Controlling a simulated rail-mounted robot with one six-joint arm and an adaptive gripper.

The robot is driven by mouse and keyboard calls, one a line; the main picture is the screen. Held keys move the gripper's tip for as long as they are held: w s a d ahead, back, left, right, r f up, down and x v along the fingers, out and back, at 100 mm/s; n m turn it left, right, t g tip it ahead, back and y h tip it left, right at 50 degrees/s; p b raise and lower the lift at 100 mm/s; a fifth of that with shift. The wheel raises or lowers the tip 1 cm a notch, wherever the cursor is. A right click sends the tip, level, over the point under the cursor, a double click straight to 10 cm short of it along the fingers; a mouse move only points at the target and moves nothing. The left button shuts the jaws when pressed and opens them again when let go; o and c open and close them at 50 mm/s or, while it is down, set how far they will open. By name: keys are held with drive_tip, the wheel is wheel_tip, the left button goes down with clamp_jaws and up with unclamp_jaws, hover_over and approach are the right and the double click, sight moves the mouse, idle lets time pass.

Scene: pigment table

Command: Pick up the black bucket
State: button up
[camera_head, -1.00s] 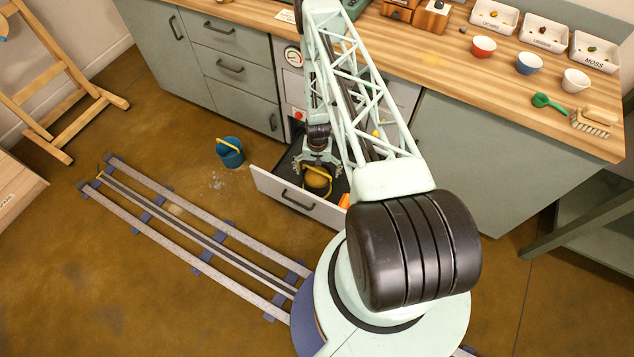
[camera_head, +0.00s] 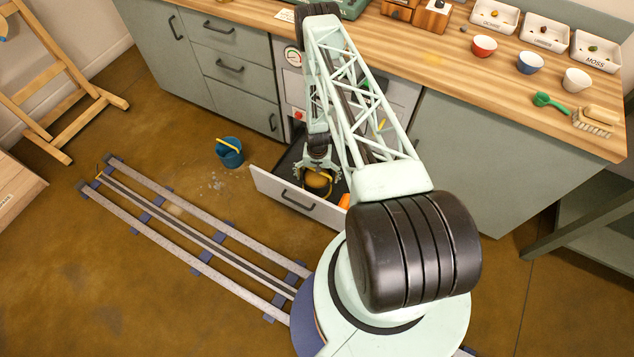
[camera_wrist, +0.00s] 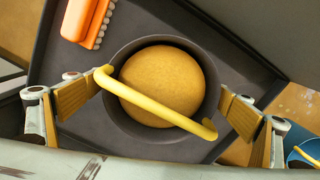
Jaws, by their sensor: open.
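The black bucket (camera_wrist: 115,113) stands in the open drawer, seen from above in the wrist view. A round ochre mass fills most of its mouth, and its yellow handle (camera_wrist: 160,108) crosses over the top. In the head view the bucket (camera_head: 318,193) is small and partly covered by my gripper (camera_head: 318,170). My gripper (camera_wrist: 158,105) is open, with one bristly tan finger pad to the left of the bucket and one to the right. The bucket lies between the pads with a gap visible at the left; contact at the right is unclear.
The drawer (camera_head: 298,200) is pulled out below the counter. An orange brush (camera_wrist: 85,22) lies in it at the upper left of the wrist view. A blue bucket (camera_head: 229,153) stands on the floor left of the drawer. Bowls and trays stand on the worktop (camera_head: 430,58).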

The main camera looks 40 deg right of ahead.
drive_tip(key=shift+f, duration=0.15)
drive_tip(key=b, duration=0.1)
hover_over(317, 182)
drive_tip(key=s+a, duration=0.2)
drive_tip(key=shift+s+f, duration=0.1)
drive_tip(key=shift+f, duration=2.35)
drive_tip(key=shift+c, duration=0.2)
drive_tip(key=c, duration=1.2)
